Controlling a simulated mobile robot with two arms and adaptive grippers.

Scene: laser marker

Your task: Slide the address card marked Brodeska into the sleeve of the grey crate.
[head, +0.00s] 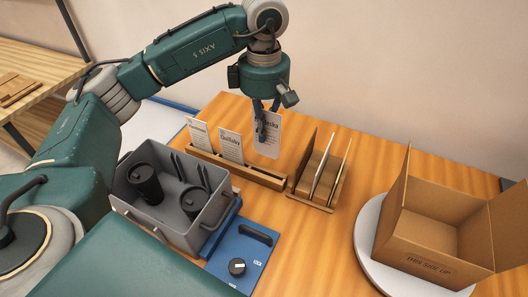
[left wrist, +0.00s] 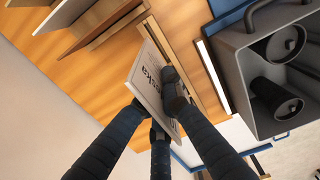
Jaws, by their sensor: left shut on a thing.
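My left gripper (head: 263,132) is shut on a white address card (head: 270,141), which it holds upright at the right end of a wooden card rack (head: 250,173). The card's printed name is partly covered by the fingers; its visible end reads like "ska". In the left wrist view the fingers (left wrist: 163,105) pinch the card (left wrist: 148,78). I cannot tell whether its lower edge is clear of the rack. The grey crate (head: 184,233) stands to the left and nearer, with dark cups inside. I cannot make out its sleeve. My right gripper is not in view.
Two more cards, a middle one (head: 231,147) and a left one (head: 199,134), stand in the rack. A wooden divider stand (head: 318,190) is to the right. An open cardboard box (head: 431,232) sits on a white round plate (head: 368,232). A blue panel (head: 253,256) with a knob adjoins the crate.

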